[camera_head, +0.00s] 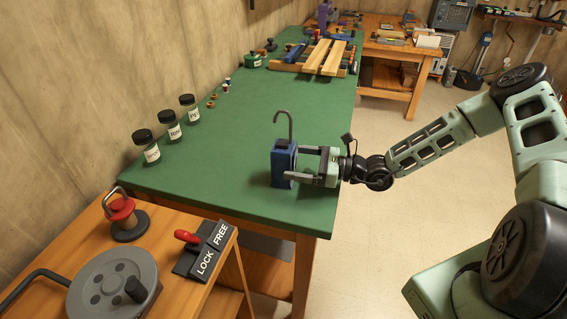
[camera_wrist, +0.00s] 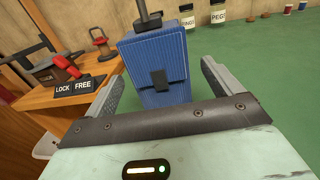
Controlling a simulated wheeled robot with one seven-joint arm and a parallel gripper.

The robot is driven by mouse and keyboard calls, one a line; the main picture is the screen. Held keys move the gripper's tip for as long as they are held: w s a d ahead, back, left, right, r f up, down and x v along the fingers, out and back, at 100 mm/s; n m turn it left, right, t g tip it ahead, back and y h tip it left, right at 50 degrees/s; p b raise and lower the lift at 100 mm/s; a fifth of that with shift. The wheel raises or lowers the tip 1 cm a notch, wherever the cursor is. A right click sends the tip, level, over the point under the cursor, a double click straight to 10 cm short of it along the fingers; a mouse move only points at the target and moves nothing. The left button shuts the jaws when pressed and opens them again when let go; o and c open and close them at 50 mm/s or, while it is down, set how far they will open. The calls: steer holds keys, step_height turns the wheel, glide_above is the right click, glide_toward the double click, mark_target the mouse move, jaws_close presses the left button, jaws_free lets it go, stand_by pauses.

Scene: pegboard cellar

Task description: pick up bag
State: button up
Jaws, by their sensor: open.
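The bag is a small blue ribbed case (camera_head: 284,160) with a tall dark hooked handle, standing upright on the green bench top (camera_head: 240,196) near its front end. In the wrist view the bag (camera_wrist: 153,62) is between my two fingers, with a dark clasp on its near face. My gripper (camera_head: 289,163) is open and reaches in from the right, one finger on each side of the bag. In the wrist view a gap shows beside the right finger; contact on the left side is hard to tell. The lower part of the bag is partly hidden by the gripper.
Several black-lidded labelled jars (camera_head: 170,125) stand along the wall behind the bag. A wooden bench (camera_head: 170,262) at front left holds a grey handwheel (camera_head: 112,284), a red-knobbed post (camera_head: 122,210) and a LOCK/FREE lever plate (camera_head: 205,252). Planks (camera_head: 330,58) lie at the far end. The middle of the green top is clear.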

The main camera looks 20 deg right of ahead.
mark_target(277, 158)
steer(key=shift+r+p+x, duration=0.2)
steer(key=shift+p+x, duration=0.45)
steer(key=shift+x, duration=2.3)
steer(key=c, duration=1.2)
